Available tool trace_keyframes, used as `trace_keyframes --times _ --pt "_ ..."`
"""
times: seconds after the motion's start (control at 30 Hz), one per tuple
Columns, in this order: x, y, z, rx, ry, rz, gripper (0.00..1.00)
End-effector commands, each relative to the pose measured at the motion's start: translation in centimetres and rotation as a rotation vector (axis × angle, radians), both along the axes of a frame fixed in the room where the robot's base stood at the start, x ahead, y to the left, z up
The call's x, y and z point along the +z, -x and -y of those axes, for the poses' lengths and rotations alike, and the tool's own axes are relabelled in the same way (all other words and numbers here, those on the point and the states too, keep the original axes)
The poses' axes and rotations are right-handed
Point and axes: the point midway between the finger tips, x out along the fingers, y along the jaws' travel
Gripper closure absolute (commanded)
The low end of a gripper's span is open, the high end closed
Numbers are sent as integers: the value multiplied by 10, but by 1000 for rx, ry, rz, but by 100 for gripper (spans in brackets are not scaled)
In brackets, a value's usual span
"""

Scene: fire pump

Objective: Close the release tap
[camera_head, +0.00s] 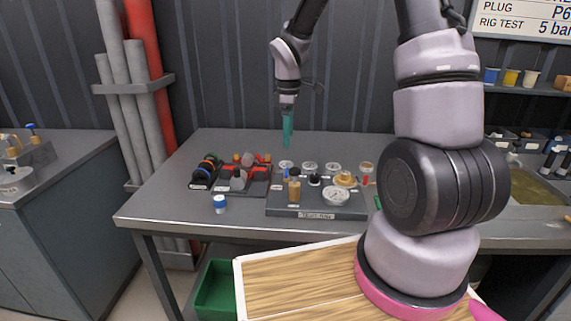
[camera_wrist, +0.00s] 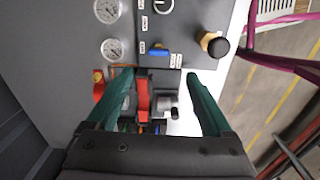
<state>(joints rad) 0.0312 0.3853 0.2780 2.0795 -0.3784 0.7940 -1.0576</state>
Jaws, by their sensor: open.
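My gripper (camera_head: 288,140) hangs over the back of the grey bench, pointing down; its green fingers overlap in this view. In the wrist view its fingers (camera_wrist: 160,74) are spread wide, with nothing gripped. A red upright part (camera_wrist: 143,97) shows between the fingers, nearer the left one, with a small grey-black fitting (camera_wrist: 169,103) to its right and a blue piece below. I cannot tell which part is the release tap. No label near them is readable. A dark knob on a brass stem (camera_wrist: 217,45) stands on the panel beyond the fingers.
A grey gauge panel (camera_head: 312,212) with several dials and fittings stands on the bench. Left of it are dark trays (camera_head: 233,190) with rings and red-handled parts. A blue-and-white pot (camera_head: 220,203) stands in front. A green bin (camera_head: 215,288) is below.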

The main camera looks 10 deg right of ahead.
Motion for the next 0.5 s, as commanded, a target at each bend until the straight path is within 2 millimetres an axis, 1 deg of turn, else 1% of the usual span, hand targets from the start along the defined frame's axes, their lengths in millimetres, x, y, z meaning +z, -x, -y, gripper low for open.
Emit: trace_keyframes --times 0.03,0.17,0.27,0.5 --pt "-7 -2 -2 23 -1 -9 15" --pt "-17 -3 -4 50 -1 -16 15" --pt "-28 -3 -4 51 -1 -19 15" --pt "-74 -2 -4 50 -1 -21 15"
